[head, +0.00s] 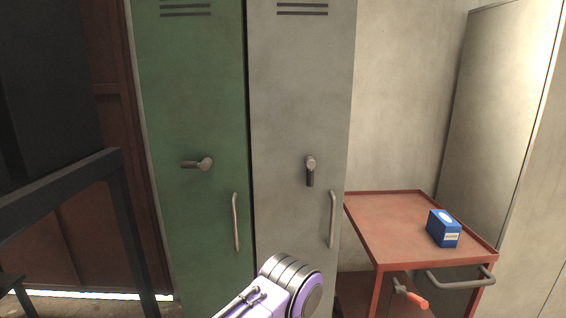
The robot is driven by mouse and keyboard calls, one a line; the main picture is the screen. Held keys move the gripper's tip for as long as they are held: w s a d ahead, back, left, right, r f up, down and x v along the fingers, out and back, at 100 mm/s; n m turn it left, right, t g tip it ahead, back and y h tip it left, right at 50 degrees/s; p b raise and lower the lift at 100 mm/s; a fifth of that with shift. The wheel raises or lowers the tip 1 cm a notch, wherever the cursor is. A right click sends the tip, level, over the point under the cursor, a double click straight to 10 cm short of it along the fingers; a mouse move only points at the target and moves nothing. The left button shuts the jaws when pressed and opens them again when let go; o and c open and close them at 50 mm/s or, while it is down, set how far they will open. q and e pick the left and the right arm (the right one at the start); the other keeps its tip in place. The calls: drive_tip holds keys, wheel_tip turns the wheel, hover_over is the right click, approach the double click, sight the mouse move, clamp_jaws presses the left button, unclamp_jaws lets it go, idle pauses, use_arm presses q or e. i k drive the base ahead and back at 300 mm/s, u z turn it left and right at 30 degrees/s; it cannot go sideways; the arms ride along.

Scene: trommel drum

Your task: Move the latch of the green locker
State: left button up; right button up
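The green locker (180,100) stands left of centre in the head view, its door shut. Its latch (199,164) is a grey metal lever on a round pivot, lying about level with its free end to the left. A vertical pull handle (236,222) sits lower on the same door, near its right edge. A purple and silver link of my arm shows at the bottom middle, in front of the lockers. Neither of my grippers shows, and nothing is touching the latch.
A grey locker (292,110) adjoins on the right, its latch (310,171) pointing down. A red cart (400,220) with a blue box (443,229) on top stands further right. A dark metal frame (125,215) stands at the left. The space before the green latch looks clear.

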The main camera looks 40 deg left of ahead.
sight(207, 163)
drive_tip(key=z, duration=0.45)
drive_tip(key=k, duration=0.9)
drive_tip(key=u, duration=1.9)
drive_tip(key=i, duration=0.55)
